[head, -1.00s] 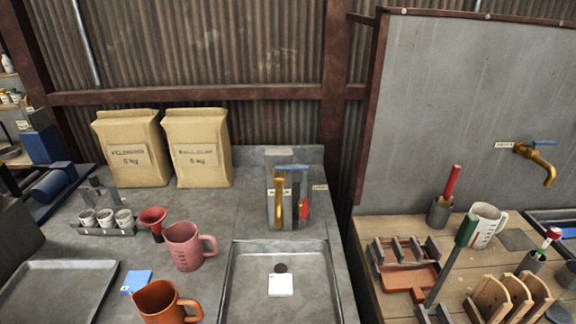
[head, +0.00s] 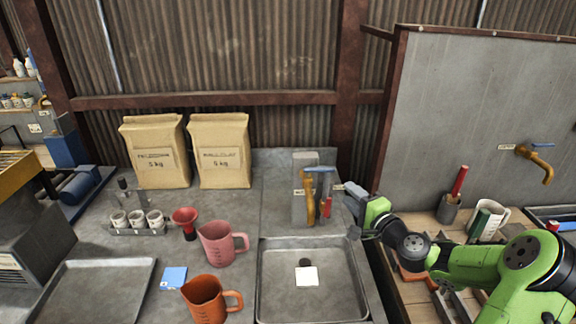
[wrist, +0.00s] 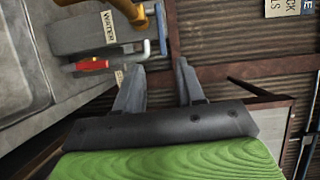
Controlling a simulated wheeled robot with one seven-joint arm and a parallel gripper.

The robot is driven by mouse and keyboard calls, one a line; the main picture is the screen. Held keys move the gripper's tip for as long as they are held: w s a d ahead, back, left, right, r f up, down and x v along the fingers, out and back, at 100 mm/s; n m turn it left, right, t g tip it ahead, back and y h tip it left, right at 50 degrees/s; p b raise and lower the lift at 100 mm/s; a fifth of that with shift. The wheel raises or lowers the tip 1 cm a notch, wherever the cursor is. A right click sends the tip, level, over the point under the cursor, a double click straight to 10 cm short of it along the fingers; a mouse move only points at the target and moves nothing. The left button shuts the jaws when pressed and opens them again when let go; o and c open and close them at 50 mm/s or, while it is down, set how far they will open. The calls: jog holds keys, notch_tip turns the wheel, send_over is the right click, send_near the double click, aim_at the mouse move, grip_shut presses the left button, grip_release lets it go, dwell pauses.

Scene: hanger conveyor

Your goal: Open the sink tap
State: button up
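The brass sink tap (head: 309,200) with its blue lever (head: 320,169) stands on a grey block behind the sink basin (head: 262,285). A smaller red-handled part (head: 327,208) is beside its spout. In the wrist view the brass tap (wrist: 134,10) shows at the top, with the blue lever (wrist: 162,28) beyond the fingertips and the red handle (wrist: 92,64) to the left. My gripper (head: 349,211) is just right of the tap, apart from it. In the wrist view its two fingers (wrist: 157,78) are spread, with nothing between them.
A pink jug (head: 217,243), an orange jug (head: 204,300) and a red funnel (head: 185,220) stand left of the basin. Two paper sacks (head: 220,150) stand behind. A second brass tap (head: 538,163) is on the right-hand panel. A white card (head: 306,276) lies in the basin.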

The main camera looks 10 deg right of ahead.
aim_at(329, 171)
jog(key=shift+m, duration=0.3)
jog(key=x, duration=0.5)
jog(key=p+x, duration=0.1)
jog(key=x, duration=0.4)
jog(key=d+p+x, duration=0.1)
jog(key=x, duration=0.4)
jog(key=shift+w+r, duration=0.15)
jog(key=shift+w, duration=0.25)
jog(key=shift+c, duration=0.4)
grip_shut()
